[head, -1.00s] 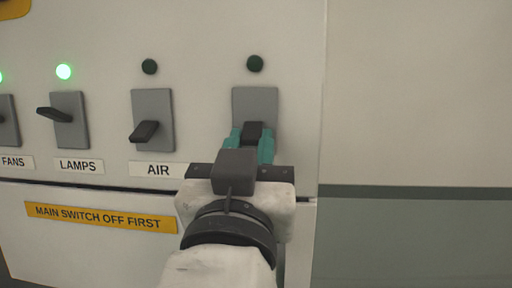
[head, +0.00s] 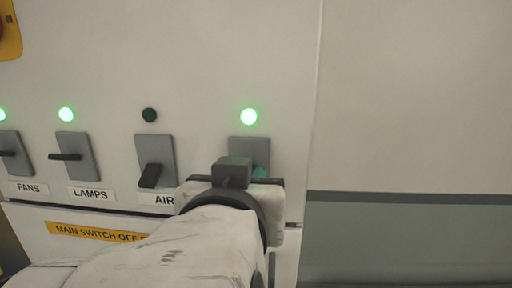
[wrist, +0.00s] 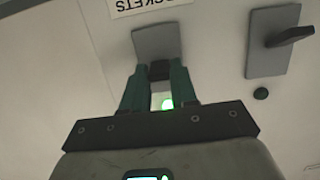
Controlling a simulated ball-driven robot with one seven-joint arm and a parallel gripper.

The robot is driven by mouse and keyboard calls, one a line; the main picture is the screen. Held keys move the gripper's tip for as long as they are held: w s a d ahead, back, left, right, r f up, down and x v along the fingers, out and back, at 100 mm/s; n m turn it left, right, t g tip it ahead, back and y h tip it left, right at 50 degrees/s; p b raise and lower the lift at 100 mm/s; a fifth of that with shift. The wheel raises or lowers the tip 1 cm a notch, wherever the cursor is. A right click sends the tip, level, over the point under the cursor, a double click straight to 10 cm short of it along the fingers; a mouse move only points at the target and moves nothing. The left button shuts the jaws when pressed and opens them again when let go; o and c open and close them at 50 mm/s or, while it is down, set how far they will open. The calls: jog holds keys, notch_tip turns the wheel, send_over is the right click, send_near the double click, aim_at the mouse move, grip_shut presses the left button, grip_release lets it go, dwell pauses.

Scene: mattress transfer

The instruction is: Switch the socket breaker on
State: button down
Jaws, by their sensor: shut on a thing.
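The socket breaker is the rightmost grey plate (head: 250,147) on the white panel. The lamp (head: 248,117) above it glows green. In the wrist view, which is upside down, its label (wrist: 150,6) reads "SOCKETS" in part, beside the grey plate (wrist: 155,40). My gripper (wrist: 160,78) has its teal fingers shut on the black breaker lever (wrist: 159,69). In the head view my wrist hides the lever and most of the gripper; only a bit of a teal finger (head: 259,173) shows.
To the left are the AIR breaker (head: 154,160), lever down and lamp (head: 149,115) dark, and the LAMPS (head: 75,156) and FANS (head: 14,152) breakers with green lamps. A yellow sign (head: 90,231) is below. Bare wall (head: 410,100) lies to the right.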

jog(key=shift+w+r+g+p, duration=0.15)
jog(key=shift+r+g+p, duration=0.35)
jog(key=shift+g, duration=0.5)
jog(key=shift+w+r+g+p, duration=0.15)
jog(key=shift+r+g+p, duration=0.35)
jog(key=shift+g, duration=0.5)
jog(key=c, duration=0.9)
grip_release()
